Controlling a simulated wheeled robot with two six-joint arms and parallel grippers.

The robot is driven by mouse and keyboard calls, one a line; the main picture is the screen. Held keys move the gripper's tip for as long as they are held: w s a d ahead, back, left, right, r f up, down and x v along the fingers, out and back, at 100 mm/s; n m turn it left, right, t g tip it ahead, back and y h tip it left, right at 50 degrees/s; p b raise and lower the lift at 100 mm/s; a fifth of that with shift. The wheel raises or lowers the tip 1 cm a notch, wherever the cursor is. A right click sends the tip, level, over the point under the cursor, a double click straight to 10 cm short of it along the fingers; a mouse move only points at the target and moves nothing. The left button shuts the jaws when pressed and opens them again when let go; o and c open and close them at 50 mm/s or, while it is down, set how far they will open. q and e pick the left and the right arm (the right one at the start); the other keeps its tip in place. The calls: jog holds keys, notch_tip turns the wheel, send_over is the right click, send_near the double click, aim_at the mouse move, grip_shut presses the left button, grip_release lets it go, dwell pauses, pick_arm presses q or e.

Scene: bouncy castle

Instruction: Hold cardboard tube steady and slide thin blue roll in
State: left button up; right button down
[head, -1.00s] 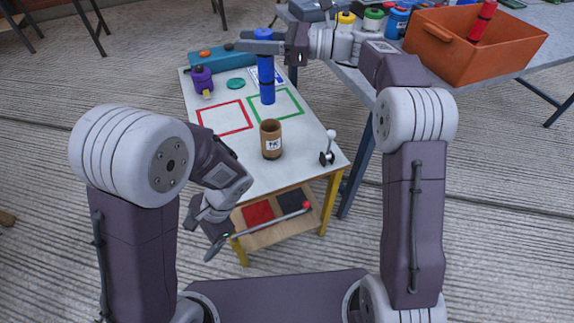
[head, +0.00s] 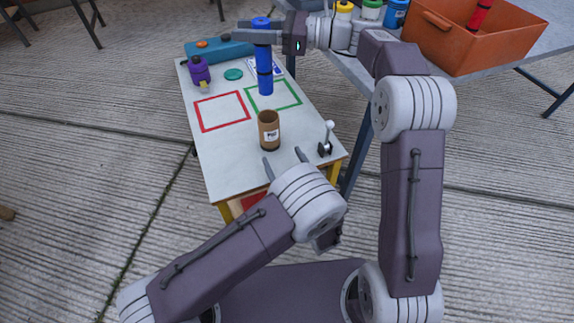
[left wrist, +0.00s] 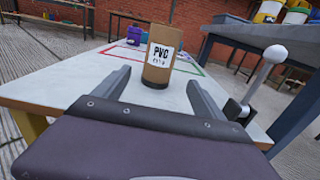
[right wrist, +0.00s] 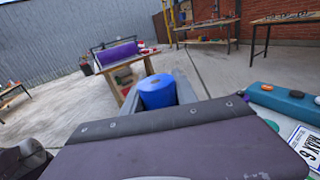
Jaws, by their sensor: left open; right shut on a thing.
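The brown cardboard tube (head: 268,131) stands upright on the white table, its open end up. In the left wrist view the tube (left wrist: 160,55), labelled PVC, stands just ahead of and between the fingers. My left gripper (head: 285,161) is open at the table's near edge, pointing at the tube without gripping it. My right gripper (head: 259,32) is shut on the upper part of the thin blue roll (head: 265,77). The roll hangs upright behind the tube, near the green outline; I cannot tell its height above the table. The roll's top (right wrist: 156,88) shows in the right wrist view.
A lever with a white knob (head: 328,138) stands right of the tube. Red (head: 222,111) and green outlines mark the table (head: 225,165). A purple item (head: 200,72), a green disc (head: 233,75) and a teal box (head: 215,50) lie further back. An orange bin (head: 465,40) is on another table.

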aim_at(273, 141)
pick_arm(q)
jog(key=x, duration=0.9)
jog(key=shift+w+a, duration=0.15)
jog(key=shift+w, duration=0.15)
grip_shut()
jog(key=shift+f, duration=0.1)
pick_arm(e)
jog(key=f+m+t, duration=0.1)
jog(key=f, duration=0.5)
jog(key=f+m+t+h, duration=0.1)
jog(key=f+t, duration=0.1)
jog(key=f, duration=0.5)
jog(key=f+m+t, duration=0.1)
jog(key=f, duration=0.5)
jog(key=shift+w+d+f+h, duration=0.1)
jog(key=shift+w+f+h, duration=0.2)
jog(key=shift+w+f, duration=0.1)
